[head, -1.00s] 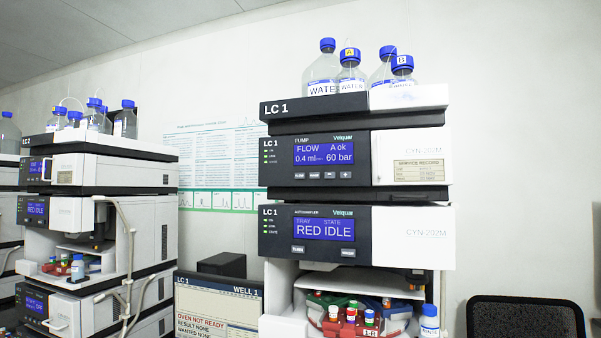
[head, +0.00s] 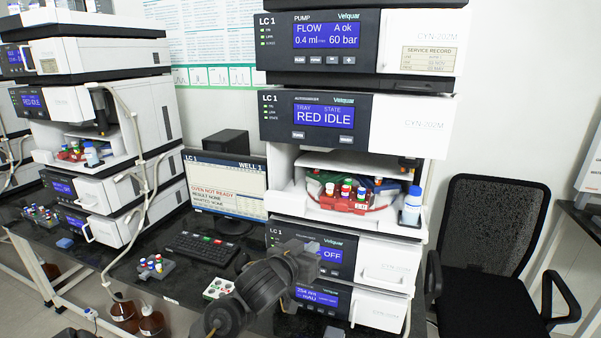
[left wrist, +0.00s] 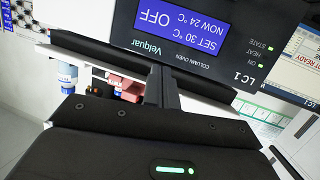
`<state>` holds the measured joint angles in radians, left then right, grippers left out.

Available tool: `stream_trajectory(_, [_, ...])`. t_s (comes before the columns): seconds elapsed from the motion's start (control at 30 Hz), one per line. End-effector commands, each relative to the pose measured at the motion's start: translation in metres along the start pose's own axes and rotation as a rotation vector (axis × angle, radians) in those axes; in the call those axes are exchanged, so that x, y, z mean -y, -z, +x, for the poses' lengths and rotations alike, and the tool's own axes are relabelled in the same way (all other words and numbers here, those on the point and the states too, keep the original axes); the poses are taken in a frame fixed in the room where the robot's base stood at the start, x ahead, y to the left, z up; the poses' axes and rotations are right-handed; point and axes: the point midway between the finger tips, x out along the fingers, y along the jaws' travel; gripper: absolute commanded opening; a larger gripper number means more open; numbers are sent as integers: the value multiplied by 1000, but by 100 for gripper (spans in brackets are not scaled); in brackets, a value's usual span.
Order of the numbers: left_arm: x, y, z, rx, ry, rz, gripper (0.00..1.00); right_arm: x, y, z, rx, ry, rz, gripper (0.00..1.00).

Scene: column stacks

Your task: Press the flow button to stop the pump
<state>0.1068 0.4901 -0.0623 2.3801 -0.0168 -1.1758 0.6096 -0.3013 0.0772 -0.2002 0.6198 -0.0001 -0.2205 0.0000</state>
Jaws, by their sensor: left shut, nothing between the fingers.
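The small flow button (head: 299,60) is leftmost in the row under the screen. My left gripper (head: 312,248) is shut and empty, well below the pump, in front of the column oven. In the left wrist view, its closed fingers (left wrist: 161,88) stand near the upside-down oven panel (left wrist: 195,30), whose screen reads OFF.
The autosampler (head: 410,125) sits between pump and oven, with an open bay of capped vials below it. A monitor (head: 226,182), keyboard (head: 203,247) and vial rack (head: 154,267) lie left. A second stack (head: 110,110) stands further left, a chair (head: 495,230) right.

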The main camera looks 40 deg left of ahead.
Motion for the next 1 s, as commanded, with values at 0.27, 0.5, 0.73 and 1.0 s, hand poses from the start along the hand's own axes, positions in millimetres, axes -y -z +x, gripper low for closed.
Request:
stream_trajectory(0.27, [4,197,-39,-453,-86,-133,0,-1,1,-4,-1,-1,-1,36])
stream_trajectory(0.5, [5,320,-112,-774,-206,-218,0,-4,1,-5,-1,-4,-2,36])
stream_trajectory(0.73, [5,372,-162,-930,-287,-251,0,-4,1,-6,-1,-5,-2,36])
stream_trajectory(1.0, [5,381,-172,-959,-306,-258,0,-4,1,-6,-1,-5,-2,36])
